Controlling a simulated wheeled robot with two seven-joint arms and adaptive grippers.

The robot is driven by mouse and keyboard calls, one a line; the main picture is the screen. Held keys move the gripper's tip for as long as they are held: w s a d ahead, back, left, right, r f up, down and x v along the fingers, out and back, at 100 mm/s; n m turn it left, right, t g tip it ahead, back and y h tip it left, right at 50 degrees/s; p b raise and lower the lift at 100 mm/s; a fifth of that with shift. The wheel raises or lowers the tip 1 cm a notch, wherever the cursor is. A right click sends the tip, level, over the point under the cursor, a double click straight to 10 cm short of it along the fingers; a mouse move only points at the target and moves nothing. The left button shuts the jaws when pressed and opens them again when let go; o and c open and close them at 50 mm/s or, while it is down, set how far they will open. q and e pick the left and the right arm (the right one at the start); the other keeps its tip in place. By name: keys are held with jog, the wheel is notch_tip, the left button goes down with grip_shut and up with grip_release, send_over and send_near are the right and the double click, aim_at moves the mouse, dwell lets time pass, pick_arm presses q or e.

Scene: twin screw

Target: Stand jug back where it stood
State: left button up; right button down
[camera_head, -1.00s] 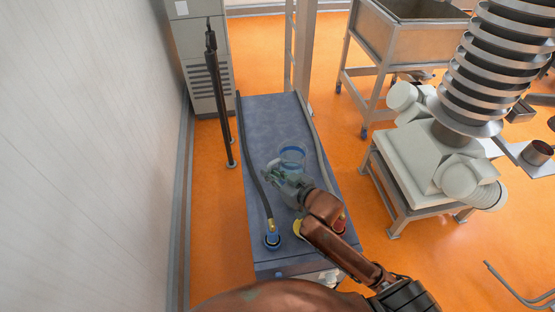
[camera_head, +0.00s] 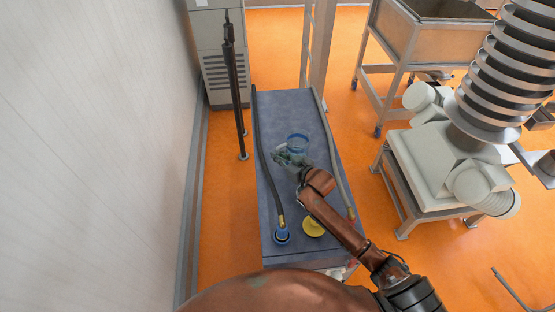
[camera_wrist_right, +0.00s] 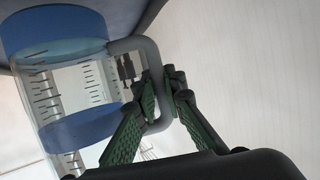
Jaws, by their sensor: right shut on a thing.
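The jug (camera_head: 298,143) is clear with a blue band and shows over the back half of the blue-grey table (camera_head: 280,112). In the right wrist view the jug (camera_wrist_right: 75,90) shows two blue bands, dark scale marks and a grey handle (camera_wrist_right: 157,85). My right gripper (camera_head: 283,158) is at the jug's near left side. In the wrist view its green-padded fingers (camera_wrist_right: 160,120) are closed around the handle. I cannot tell whether the jug's base touches the table. My left gripper is not in view.
Hoses lie along the table's left (camera_head: 262,150) and right (camera_head: 336,150) edges. A blue fitting (camera_head: 282,235) and a yellow round item (camera_head: 314,227) are at the near end. Dark upright poles (camera_head: 235,90) stand left, and a white machine (camera_head: 445,165) stands right.

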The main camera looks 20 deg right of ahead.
jog(key=shift+w+f, duration=0.15)
jog(key=shift+w, duration=0.15)
notch_tip(320, 180, down, 3)
jog(key=shift+w+d+p, duration=0.1)
jog(key=shift+d+p, duration=0.05)
jog(key=shift+p, duration=0.5)
jog(key=shift+f, duration=0.2)
jog(key=shift+f, duration=0.2)
jog(key=c, duration=2)
grip_release()
jog(key=shift+r, duration=0.1)
jog(key=b+v, duration=0.1)
jog(key=v, duration=1.1)
jog(key=shift+b, duration=0.35)
